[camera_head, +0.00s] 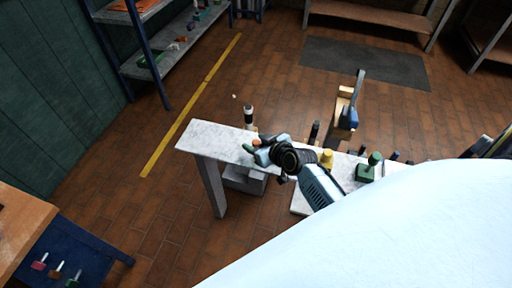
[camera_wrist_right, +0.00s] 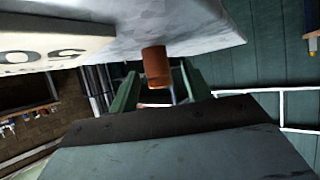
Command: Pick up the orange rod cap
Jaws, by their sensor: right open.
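The orange rod cap (camera_head: 256,143) is a small upright cylinder on the light marble-like bench (camera_head: 213,136). In the right wrist view the cap (camera_wrist_right: 156,66) stands out from the bench surface, between and just ahead of two green fingers. My right gripper (camera_head: 254,147) is open at the cap, with a finger on either side in the wrist view (camera_wrist_right: 158,88). I cannot tell whether a finger touches it. In the head view the gripper partly hides the cap's surroundings. My left gripper is in neither view.
A black-and-white cylinder (camera_head: 249,115) stands close behind the cap. To the right are a yellow cone-like piece (camera_head: 327,158), a green knobbed block (camera_head: 369,168) and a wooden stand (camera_head: 343,107) with a blue part. The bench's left end is clear.

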